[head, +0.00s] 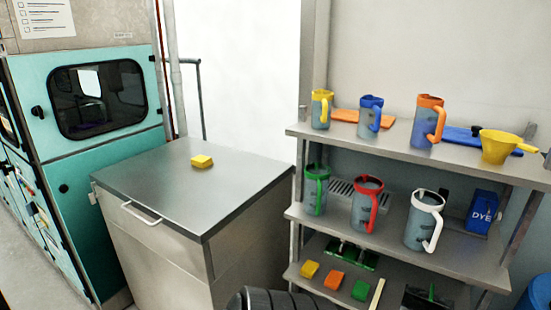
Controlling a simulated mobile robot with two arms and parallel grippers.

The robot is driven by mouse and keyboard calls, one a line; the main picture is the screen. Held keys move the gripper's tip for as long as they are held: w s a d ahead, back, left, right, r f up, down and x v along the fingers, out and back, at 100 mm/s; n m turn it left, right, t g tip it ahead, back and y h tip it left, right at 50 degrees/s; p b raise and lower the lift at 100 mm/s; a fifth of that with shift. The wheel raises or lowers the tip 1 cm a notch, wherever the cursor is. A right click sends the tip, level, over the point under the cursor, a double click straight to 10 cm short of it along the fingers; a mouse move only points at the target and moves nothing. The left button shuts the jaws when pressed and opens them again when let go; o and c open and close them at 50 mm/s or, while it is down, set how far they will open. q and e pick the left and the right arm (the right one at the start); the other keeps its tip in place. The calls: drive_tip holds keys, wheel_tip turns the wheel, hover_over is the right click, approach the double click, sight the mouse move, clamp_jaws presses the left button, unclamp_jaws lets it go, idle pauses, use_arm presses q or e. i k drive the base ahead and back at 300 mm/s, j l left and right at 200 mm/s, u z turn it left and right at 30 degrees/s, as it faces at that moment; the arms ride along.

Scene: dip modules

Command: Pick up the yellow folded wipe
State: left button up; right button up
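A small yellow folded wipe (202,161) lies on the grey metal top of the cabinet (150,185), a little toward the back of its middle. Another small yellow folded piece (309,271) lies on the lowest visible shelf, beside an orange one (333,280) and a green one (361,289). Neither of my grippers shows in the head view. Nothing touches the yellow wipe on the cabinet.
The cabinet top is otherwise bare; a handle (140,213) juts from its front. At right, a shelf rack (460,252) holds several colour-rimmed jugs, a yellow funnel (498,147) and a blue dye box (482,212). A teal machine (95,150) stands at left.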

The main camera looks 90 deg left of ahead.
sight(201, 161)
drive_tip(key=u, duration=3.3)
drive_tip(key=j+z, duration=0.15)
drive_tip(key=z, duration=0.3)
drive_tip(key=j+z, duration=0.15)
drive_tip(key=z, duration=0.3)
drive_tip(key=j+z, duration=0.2)
drive_tip(key=j, duration=0.25)
drive_tip(key=j+z, duration=0.2)
drive_tip(key=j, duration=0.2)
drive_tip(key=k+j+z, duration=0.2)
drive_tip(key=j, duration=0.2)
drive_tip(key=j+z, duration=0.2)
drive_tip(key=j, duration=0.25)
drive_tip(key=k+j+z, duration=0.2)
drive_tip(key=j, duration=0.15)
